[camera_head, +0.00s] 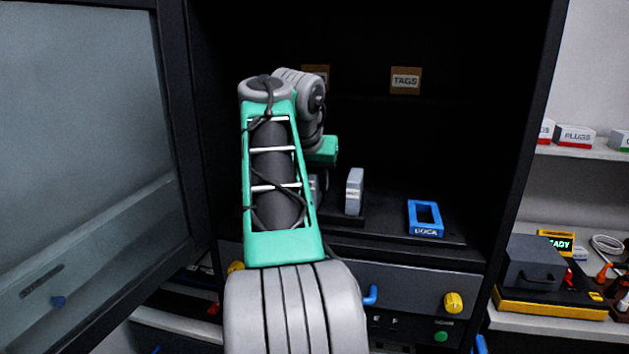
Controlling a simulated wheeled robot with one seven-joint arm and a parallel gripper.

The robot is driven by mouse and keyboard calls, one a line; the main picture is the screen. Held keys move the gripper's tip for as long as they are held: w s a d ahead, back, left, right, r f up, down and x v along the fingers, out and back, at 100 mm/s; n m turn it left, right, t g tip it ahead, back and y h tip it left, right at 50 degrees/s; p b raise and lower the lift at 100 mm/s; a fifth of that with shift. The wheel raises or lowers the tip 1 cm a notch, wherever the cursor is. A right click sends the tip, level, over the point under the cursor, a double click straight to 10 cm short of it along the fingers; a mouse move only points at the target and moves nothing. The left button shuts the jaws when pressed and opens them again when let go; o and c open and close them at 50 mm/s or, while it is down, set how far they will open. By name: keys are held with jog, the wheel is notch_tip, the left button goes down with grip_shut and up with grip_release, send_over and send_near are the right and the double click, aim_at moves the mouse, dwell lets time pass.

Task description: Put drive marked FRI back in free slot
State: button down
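A light grey upright block (354,191), which looks like a drive, stands on a dark base on the cabinet shelf. Part of another pale grey shape (314,187) shows just left of it, mostly covered by my arm. I cannot read FRI on either one, and I cannot tell which slot is free. A blue frame marked DOCK (425,231) lies on the shelf to the right and looks empty. My arm reaches into the cabinet; its fingertips are hidden behind my own green and grey links, so I cannot see whether they hold anything.
Dark cabinet walls enclose the shelf, and a glass door (85,150) stands at the left. A TAGS label (405,80) is at the back. Below, a panel carries a yellow knob (453,303). Side shelves at the right hold a grey box (532,262) and other items.

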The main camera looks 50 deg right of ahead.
jog(key=shift+f+b, duration=0.3)
jog(key=shift+f, duration=0.05)
dwell(0.5)
jog(key=c, duration=1)
grip_release()
jog(key=shift+c, duration=0.2)
jog(key=shift+o, duration=0.5)
jog(key=o, duration=0.4)
jog(key=shift+c, duration=0.2)
notch_tip(320, 180, up, 7)
jog(key=p, duration=0.7)
jog(key=shift+p, duration=0.3)
